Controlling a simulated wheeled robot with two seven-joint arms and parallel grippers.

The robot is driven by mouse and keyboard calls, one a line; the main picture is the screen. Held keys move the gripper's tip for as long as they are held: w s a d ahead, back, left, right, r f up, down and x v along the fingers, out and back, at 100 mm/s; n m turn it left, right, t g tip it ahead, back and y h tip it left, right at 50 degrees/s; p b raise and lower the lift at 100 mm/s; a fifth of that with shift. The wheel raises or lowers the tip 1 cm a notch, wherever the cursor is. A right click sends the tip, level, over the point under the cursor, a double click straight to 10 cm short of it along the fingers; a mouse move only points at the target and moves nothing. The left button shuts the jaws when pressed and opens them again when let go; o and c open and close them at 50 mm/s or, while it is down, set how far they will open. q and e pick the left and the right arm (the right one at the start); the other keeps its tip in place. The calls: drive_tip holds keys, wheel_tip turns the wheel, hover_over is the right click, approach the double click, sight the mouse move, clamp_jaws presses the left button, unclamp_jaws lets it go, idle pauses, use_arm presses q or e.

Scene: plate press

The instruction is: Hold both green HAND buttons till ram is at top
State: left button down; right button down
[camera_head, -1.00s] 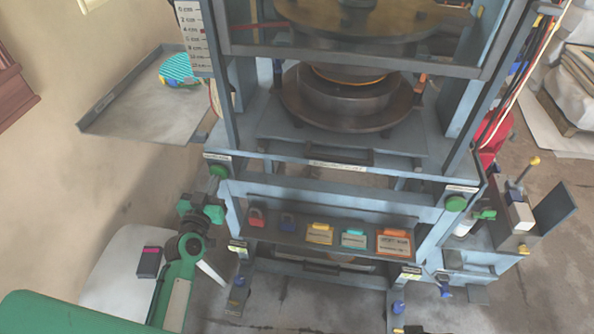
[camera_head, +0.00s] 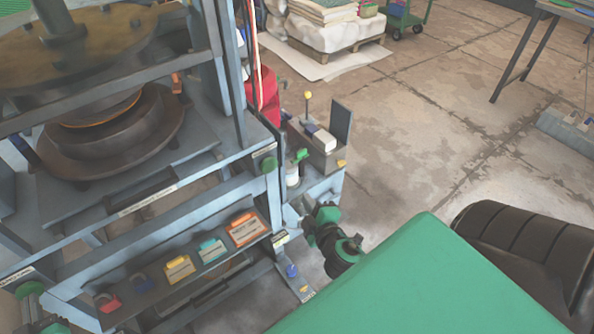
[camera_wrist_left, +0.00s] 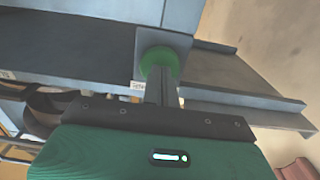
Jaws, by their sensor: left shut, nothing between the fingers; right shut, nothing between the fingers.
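The right green HAND button (camera_head: 264,164) sits on the press's front right corner. The left green HAND button (camera_head: 29,289) is at the lower left edge of the head view. In the left wrist view, my left gripper (camera_wrist_left: 161,82) is shut and empty, its tips overlapping the lower part of the left button (camera_wrist_left: 160,58); contact cannot be told. My right gripper (camera_head: 303,208) is right of and below the right button, apart from it, its fingers small and partly unclear. The ram (camera_head: 62,20) with its brass-coloured plate (camera_head: 100,38) stands above the dark lower platen (camera_head: 120,135).
A shelf below the buttons holds a red padlock (camera_head: 107,302), a blue one (camera_head: 141,284) and several coloured tags. A side bracket right of the press carries a yellow-knobbed lever (camera_head: 307,96). Open floor (camera_head: 440,130) lies right. A red drum (camera_head: 262,95) stands behind.

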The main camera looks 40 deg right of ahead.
wheel_tip(320, 180, up, 2)
drive_tip(key=w+a+n+t+y, duration=0.1)
drive_tip(key=w+n+t+y, duration=0.1)
drive_tip(key=n, duration=0.2)
drive_tip(key=n+y, duration=0.2)
drive_tip(key=n, duration=0.1)
approach(270, 167)
drive_tip(key=shift+t, duration=0.3)
drive_tip(key=shift+w+d+f, duration=0.1)
drive_tip(key=shift+w+f, duration=0.05)
drive_tip(key=shift+w, duration=0.85)
drive_tip(key=shift+w+f, duration=0.1)
drive_tip(key=shift+w, duration=0.95)
drive_tip(key=shift+w, duration=1.5)
drive_tip(key=shift+s, duration=0.2)
use_arm(q)
drive_tip(key=shift+w, duration=0.1)
use_arm(e)
drive_tip(key=shift+w, duration=0.1)
